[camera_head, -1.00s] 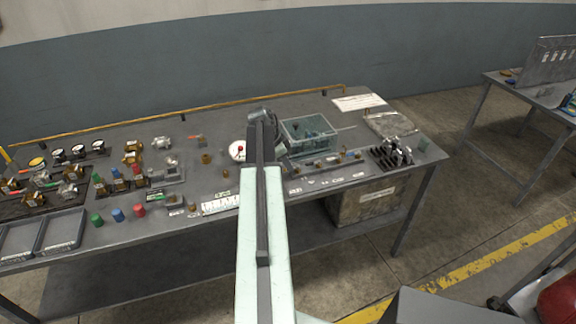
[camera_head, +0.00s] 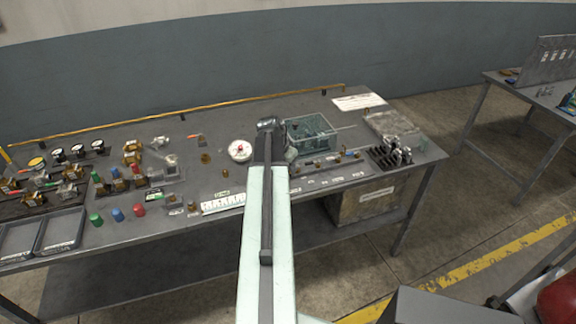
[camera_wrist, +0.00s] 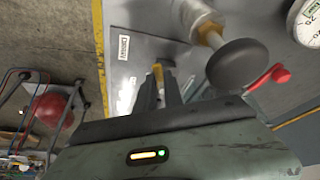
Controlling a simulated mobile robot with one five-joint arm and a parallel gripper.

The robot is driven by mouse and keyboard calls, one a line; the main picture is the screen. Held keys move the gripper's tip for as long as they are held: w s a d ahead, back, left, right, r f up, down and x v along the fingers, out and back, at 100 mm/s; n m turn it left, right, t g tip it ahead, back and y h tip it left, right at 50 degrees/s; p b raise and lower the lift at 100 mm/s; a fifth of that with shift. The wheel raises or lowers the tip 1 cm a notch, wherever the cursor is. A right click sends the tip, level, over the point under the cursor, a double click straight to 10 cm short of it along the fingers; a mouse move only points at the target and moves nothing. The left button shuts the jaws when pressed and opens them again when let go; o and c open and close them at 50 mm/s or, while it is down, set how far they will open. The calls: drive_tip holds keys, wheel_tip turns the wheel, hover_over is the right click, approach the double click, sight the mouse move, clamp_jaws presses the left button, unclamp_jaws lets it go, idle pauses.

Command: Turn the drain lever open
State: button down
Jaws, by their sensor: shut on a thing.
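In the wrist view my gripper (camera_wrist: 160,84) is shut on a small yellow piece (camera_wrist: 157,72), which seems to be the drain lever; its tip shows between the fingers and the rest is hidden. A small white label (camera_wrist: 123,48) lies on the grey panel beside it, its print too small to read surely. In the head view my gripper (camera_head: 268,126) is at the far end of my arm, over the bench, and the lever is hidden there.
A dark round knob (camera_wrist: 238,65) on a brass stem and a red handle (camera_wrist: 270,77) are close right of my fingers. A white dial gauge (camera_head: 241,150) is left of my gripper. A teal crate (camera_head: 309,132) stands right of it on the grey bench (camera_head: 240,112).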

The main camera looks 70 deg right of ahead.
drive_tip(key=n, duration=0.1)
drive_tip(key=s+n+t, duration=0.1)
drive_tip(key=n, duration=0.1)
drive_tip(key=shift+s+a+n, duration=0.25)
drive_tip(key=shift+s+n, duration=0.05)
drive_tip(key=shift+n, duration=0.1)
drive_tip(key=n, duration=0.1)
drive_tip(key=s+n+t, duration=0.1)
drive_tip(key=shift+d+n+t, duration=0.1)
drive_tip(key=shift+n+t, duration=0.2)
drive_tip(key=shift+n, duration=0.1)
drive_tip(key=n, duration=0.2)
drive_tip(key=s+n+t, duration=0.1)
drive_tip(key=n, duration=0.1)
drive_tip(key=d+n+t, duration=0.1)
drive_tip(key=shift+s+n+y, duration=0.3)
drive_tip(key=shift+s+n, duration=0.1)
drive_tip(key=c, duration=1.5)
unclamp_jaws()
drive_tip(key=shift+o, duration=0.2)
drive_tip(key=p+v, duration=0.7)
drive_tip(key=shift+r, duration=0.35)
